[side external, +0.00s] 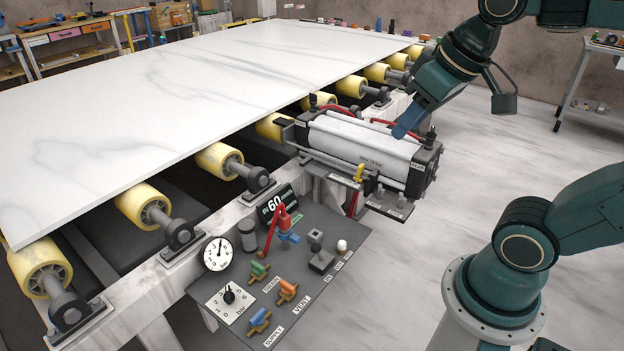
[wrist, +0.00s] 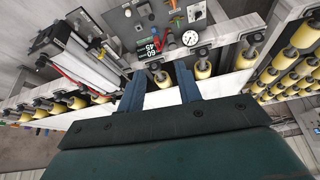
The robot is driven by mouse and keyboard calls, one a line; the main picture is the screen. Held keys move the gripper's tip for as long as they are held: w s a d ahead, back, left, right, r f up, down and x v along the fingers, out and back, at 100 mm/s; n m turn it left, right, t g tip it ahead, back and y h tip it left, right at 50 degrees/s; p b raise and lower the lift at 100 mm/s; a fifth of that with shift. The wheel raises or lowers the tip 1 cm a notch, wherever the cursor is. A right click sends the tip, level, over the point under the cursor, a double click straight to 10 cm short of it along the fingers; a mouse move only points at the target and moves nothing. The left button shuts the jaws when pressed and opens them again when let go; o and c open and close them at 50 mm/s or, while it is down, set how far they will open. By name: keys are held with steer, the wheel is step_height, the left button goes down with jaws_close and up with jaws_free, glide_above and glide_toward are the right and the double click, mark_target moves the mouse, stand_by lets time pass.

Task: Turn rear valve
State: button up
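A white cylinder unit (side external: 362,140) with dark end caps sits beside the slab. A small yellow-handled valve (side external: 359,172) stands on its near side, and small grey fittings (side external: 380,192) stand on a labelled plate to the right. The cylinder unit also shows at the left of the wrist view (wrist: 88,62). My gripper (side external: 402,128) has blue fingers and appears over the right part of the cylinder in the side view. In the wrist view my gripper (wrist: 160,78) has its fingers apart, with nothing between them.
The grey control panel (side external: 235,285) has a green valve (side external: 259,270), an orange valve (side external: 287,290), a blue valve (side external: 259,319), a red-handled valve (side external: 284,225) and a gauge (side external: 218,253). A marble slab (side external: 180,100) lies on yellow rollers (side external: 147,205).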

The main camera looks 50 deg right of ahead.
steer(key=w+d+r+m+g+h, duration=0.15)
steer(key=w+d+m, duration=0.25)
steer(key=w+d, duration=0.55)
steer(key=w+d+r+m+g+y, duration=0.1)
steer(key=w+d+r+m+g, duration=0.15)
steer(key=w+d, duration=0.7)
steer(key=m+g, duration=0.1)
steer(key=m, duration=0.6)
glide_above(433, 128)
step_height(433, 128, down, 15)
steer(key=shift+a+r+y, duration=0.1)
steer(key=shift+a+y, duration=0.05)
steer(key=shift+y, duration=0.3)
step_height(433, 128, down, 14)
steer(key=shift+r, duration=0.1)
